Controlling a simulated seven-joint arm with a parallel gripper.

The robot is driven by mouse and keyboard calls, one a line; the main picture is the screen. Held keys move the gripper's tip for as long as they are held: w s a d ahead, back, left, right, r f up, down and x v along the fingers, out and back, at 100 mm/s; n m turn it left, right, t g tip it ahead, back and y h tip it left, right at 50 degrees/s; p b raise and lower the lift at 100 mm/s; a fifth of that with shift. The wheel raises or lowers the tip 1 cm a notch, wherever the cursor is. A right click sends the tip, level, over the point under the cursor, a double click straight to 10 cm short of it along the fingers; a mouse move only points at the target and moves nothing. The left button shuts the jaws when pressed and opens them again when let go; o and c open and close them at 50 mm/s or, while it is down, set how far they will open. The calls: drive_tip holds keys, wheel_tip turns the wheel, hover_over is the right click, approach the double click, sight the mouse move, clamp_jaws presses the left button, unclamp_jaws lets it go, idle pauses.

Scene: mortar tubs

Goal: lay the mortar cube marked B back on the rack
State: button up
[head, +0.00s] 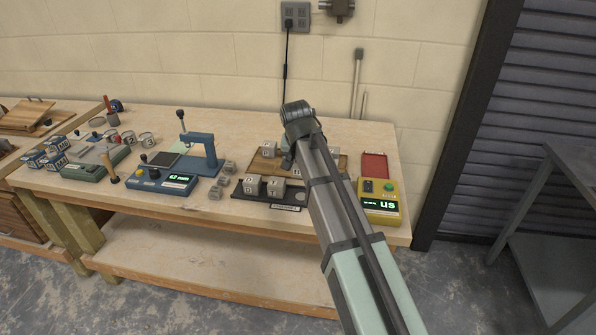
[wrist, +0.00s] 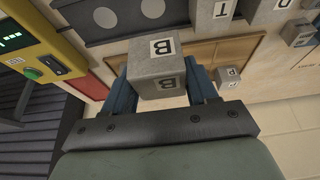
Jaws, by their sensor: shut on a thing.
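My gripper (wrist: 160,84) is shut on a grey mortar cube marked B (wrist: 152,51), with a blue finger on each side of it. The letter shows on two of its faces. In the wrist view a brown wooden board (wrist: 234,47) lies behind the cube; I cannot tell the gap between them. The same board (head: 263,167) shows in the head view, with a dark tray (head: 247,190) in front of it. I cannot tell for sure which is the rack. In the head view my arm hides the held cube and much of the board.
Marked cubes stand on the dark tray, one lettered T (wrist: 221,10), and one cube (wrist: 228,77) stands on the board. A yellow meter (head: 380,203) and a red pad (head: 375,166) are on the right. A blue device (head: 165,183) and loose cubes (head: 217,190) are on the left.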

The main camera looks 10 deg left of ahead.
drive_tip(key=w+a, duration=0.8)
drive_tip(key=w, duration=0.5)
drive_tip(key=shift+w+f, duration=0.15)
drive_tip(key=shift+f, duration=2.2)
drive_tip(key=shift+w+f, duration=0.1)
drive_tip(key=shift+f, duration=2.2)
drive_tip(key=shift+f, duration=0.15)
drive_tip(key=o, duration=1.2)
drive_tip(key=shift+o, duration=0.2)
drive_tip(key=v, duration=1.2)
